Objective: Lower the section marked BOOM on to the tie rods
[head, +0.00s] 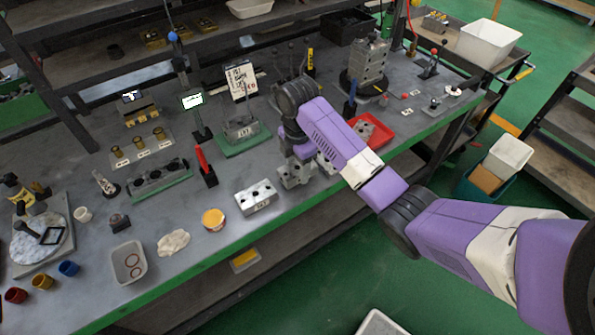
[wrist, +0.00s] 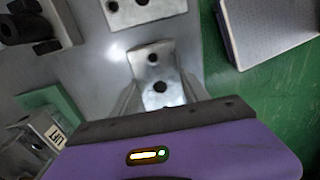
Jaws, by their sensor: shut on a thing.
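My gripper (head: 297,163) points down near the front edge of the bench, just right of the middle of the head view. It is shut on a grey metal block (head: 291,180) with holes in its top. In the wrist view the held block (wrist: 152,62) sits between the fingers (wrist: 160,97). No marking shows on it, so I cannot read BOOM. A grey section (wrist: 50,130) marked LIFT is at the lower left of the wrist view; in the head view it stands on a green mat (head: 262,136), left of my arm. I cannot make out the tie rods clearly.
Another grey block (head: 257,197) with holes lies left of my gripper. A red tray (head: 372,131) is behind my forearm, at right. A red-handled tool (head: 206,168) stands upright at left. A yellow-topped tub (head: 213,219) sits near the front edge.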

